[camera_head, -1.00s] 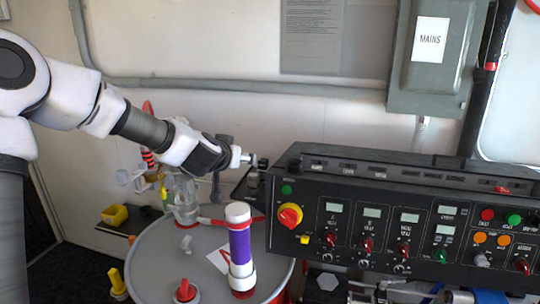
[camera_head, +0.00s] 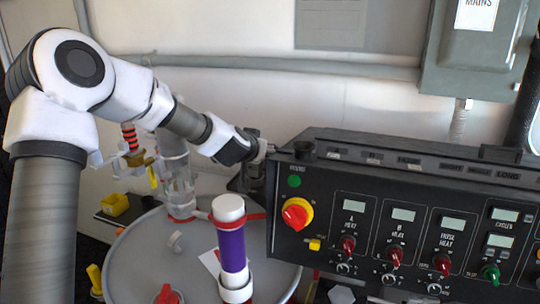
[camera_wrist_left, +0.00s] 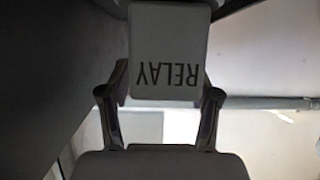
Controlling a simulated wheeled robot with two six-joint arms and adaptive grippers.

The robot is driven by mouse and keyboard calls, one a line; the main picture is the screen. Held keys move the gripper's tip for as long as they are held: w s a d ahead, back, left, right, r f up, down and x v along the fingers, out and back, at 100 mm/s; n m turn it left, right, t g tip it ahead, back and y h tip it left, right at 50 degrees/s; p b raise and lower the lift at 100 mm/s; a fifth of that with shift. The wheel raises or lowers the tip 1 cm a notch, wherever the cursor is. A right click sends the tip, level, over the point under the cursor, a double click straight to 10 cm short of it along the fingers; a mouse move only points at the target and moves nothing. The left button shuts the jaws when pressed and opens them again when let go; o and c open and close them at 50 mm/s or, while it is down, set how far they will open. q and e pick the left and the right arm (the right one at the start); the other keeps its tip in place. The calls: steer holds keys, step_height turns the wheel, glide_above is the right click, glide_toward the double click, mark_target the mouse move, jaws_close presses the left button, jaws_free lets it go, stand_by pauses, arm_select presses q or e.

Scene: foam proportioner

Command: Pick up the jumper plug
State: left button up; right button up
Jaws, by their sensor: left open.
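My left gripper (camera_head: 266,150) is at the upper left end of the black control panel (camera_head: 330,208). In the left wrist view its fingers (camera_wrist_left: 166,90) are apart, one on each side of a pale block (camera_wrist_left: 168,35) with RELAY printed upside down. I cannot tell whether the fingers touch this block. In the head view the block is not clear behind the gripper. My right gripper is not in view.
A drum (camera_head: 130,255) stands below the arm, with a purple and white cylinder (camera_head: 232,248) upright near its right side. A red and yellow rotary switch (camera_head: 297,214) sits on the panel front. A grey box (camera_head: 475,55) and conduit (camera_head: 300,64) are on the wall.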

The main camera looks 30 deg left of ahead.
arm_select(q)
steer(key=x, duration=0.4)
steer(key=shift+s+r, duration=0.15)
steer(key=shift+s, duration=0.05)
jaws_close()
step_height(320, 180, up, 15)
steer(key=p, duration=1)
